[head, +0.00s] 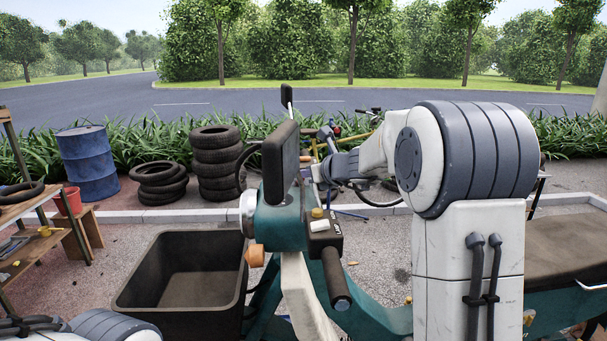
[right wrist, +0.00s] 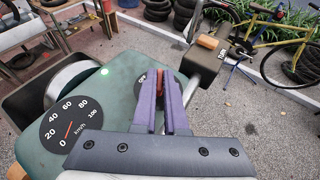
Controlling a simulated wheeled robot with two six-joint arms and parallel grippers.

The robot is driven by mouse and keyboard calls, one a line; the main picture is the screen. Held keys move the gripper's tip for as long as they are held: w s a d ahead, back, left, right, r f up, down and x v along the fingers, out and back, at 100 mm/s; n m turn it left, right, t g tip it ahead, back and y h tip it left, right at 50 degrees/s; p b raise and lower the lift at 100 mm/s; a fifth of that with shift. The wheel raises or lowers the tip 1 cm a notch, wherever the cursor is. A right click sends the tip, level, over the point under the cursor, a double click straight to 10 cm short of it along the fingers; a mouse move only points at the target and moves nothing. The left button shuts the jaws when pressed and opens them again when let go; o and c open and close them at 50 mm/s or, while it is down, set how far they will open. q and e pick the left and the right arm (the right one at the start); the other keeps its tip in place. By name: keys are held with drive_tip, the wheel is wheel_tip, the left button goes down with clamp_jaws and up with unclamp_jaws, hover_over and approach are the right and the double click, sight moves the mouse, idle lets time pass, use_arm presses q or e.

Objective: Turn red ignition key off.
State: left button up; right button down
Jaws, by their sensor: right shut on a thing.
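The red ignition key (right wrist: 157,77) shows as a small strip between the tips of my right gripper (right wrist: 160,84) in the right wrist view. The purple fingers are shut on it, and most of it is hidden. It stands at a dark round plate (right wrist: 142,80) with partly covered lettering, on the teal dashboard (right wrist: 108,97). A small green light (right wrist: 104,71) glows on the dashboard. In the head view my right arm reaches in from the right behind the handlebar, and the key is not visible there. My left gripper is not in view.
A speedometer (right wrist: 69,130) lies left of the fingers, its needle near 0. In the head view, a handlebar grip (head: 336,278) and a dark mirror (head: 281,160) stand close to my right arm. An empty dark bin (head: 183,271) sits at left. Tyres (head: 217,163) stand behind it.

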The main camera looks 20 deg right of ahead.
drive_tip(key=shift+d, duration=0.1)
drive_tip(key=shift+d+r+n+g+y+p, duration=0.1)
drive_tip(key=shift+n+g+y+p, duration=0.15)
drive_tip(key=shift+n+y+p, duration=0.35)
drive_tip(key=shift+d+r+n+g+y+p, duration=0.1)
drive_tip(key=shift+n+g+y+p, duration=0.15)
drive_tip(key=shift+n+y+p, duration=0.3)
drive_tip(key=n+g+y+p, duration=0.1)
drive_tip(key=n+y+p, duration=0.1)
drive_tip(key=p, duration=0.1)
drive_tip(key=n+g+y+p, duration=0.2)
drive_tip(key=p, duration=0.1)
drive_tip(key=n+g+y+p, duration=0.2)
drive_tip(key=n+p, duration=0.1)
drive_tip(key=shift+w+d, duration=0.3)
drive_tip(key=shift+w, duration=0.1)
drive_tip(key=shift+w+f+n+g+y+p, duration=0.15)
drive_tip(key=shift+n+g+y+p, duration=0.6)
drive_tip(key=shift+n+g+p, duration=0.8)
drive_tip(key=shift+g, duration=0.35)
drive_tip(key=c, duration=1)
unclamp_jaws()
drive_tip(key=shift+o, duration=0.2)
